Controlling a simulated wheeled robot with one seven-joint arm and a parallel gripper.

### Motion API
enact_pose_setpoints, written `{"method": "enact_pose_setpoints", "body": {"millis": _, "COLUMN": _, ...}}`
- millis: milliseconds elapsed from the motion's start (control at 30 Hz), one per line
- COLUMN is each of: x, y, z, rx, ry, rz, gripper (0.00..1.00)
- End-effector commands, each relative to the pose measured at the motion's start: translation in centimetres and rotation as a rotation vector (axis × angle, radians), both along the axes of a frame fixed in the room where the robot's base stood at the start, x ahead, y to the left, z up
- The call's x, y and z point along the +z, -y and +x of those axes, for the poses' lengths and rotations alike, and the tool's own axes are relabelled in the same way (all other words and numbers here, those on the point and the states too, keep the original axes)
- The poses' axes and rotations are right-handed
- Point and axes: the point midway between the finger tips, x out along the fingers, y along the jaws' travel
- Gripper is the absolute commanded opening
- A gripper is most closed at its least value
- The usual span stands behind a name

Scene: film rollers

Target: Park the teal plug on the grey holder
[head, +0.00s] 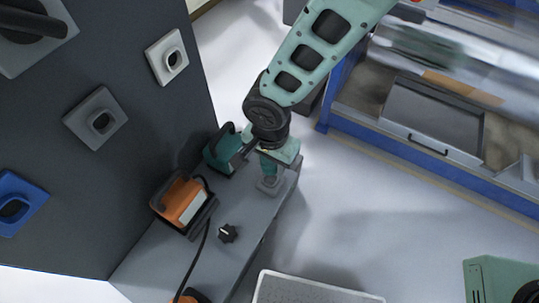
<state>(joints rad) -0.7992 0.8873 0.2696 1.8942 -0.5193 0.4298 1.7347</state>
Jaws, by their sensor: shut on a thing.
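My gripper (269,157) is at the far right end of the grey bench, pointing down. It is shut on the teal plug (268,170), which shows only in part below the gripper. The grey holder (270,186) is a small light grey block on the bench top directly under the plug. The plug's lower end meets or overlaps the holder in this view; I cannot tell how far it is seated.
A teal unit with a dark handle (222,151) stands just left of my gripper. An orange unit (184,201) with a black cable and a black knob (228,233) are nearer on the bench. Grey (80,121), white (157,59) and blue (34,202) sockets are on the dark panel.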

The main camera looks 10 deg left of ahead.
Motion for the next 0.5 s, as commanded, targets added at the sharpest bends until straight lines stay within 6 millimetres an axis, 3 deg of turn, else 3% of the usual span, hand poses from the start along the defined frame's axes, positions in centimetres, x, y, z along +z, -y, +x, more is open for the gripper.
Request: {"method": "enact_pose_setpoints", "body": {"millis": 500, "x": -4.1, "y": 0.0, "z": 0.0, "rx": 0.002, "ry": 0.000, "rz": 0.000, "gripper": 0.03}}
